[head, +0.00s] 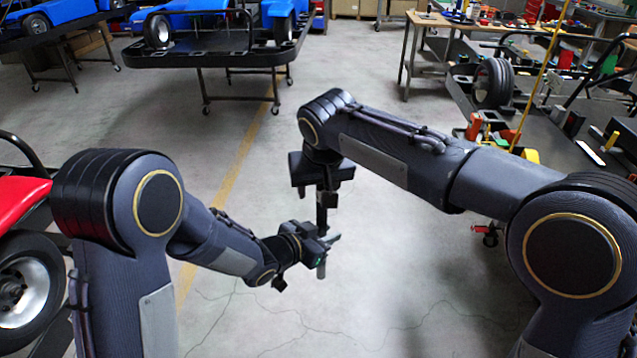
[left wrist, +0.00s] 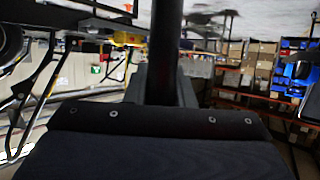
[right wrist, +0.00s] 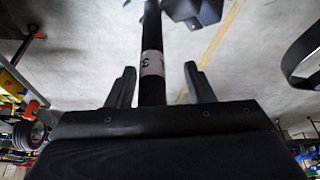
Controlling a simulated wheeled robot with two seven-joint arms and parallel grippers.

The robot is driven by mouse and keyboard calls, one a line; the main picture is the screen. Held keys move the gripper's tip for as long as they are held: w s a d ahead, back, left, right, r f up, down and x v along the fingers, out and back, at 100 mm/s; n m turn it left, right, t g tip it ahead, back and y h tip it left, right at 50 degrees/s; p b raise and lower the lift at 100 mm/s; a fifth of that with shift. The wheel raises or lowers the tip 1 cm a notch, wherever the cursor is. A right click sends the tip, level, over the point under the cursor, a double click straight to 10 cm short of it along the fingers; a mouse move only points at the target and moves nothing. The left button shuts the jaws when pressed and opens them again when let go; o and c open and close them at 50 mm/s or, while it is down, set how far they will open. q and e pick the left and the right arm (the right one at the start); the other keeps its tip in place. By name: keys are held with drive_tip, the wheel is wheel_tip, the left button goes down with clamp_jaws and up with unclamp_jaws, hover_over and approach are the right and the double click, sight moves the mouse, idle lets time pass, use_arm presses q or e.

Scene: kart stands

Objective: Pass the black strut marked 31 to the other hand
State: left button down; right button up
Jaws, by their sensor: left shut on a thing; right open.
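The black strut (head: 321,216) stands upright in the head view, between my two grippers. My left gripper (head: 328,241) is shut on its lower part, and a short grey end shows below the fingers. In the left wrist view the strut (left wrist: 167,45) rises from between the fingers. My right gripper (head: 321,188) is above, pointing down. In the right wrist view its open fingers (right wrist: 160,70) stand on either side of the strut (right wrist: 151,30), with gaps; the strut is nearer the left finger. A white band on it shows a 3; the rest of the mark is turned away.
A red kart (head: 25,215) is at the left edge. A black stand (head: 215,50) with a blue kart is at the back. At the right, a kart stand (head: 545,140) holds a tyre (head: 493,83) and loose parts. The floor around the grippers is clear.

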drive_tip(key=shift+s+a, duration=0.1)
clamp_jaws()
use_arm(q)
drive_tip(key=c, duration=1.1)
unclamp_jaws()
drive_tip(key=shift+c, duration=0.2)
use_arm(e)
drive_tip(key=shift+r, duration=0.1)
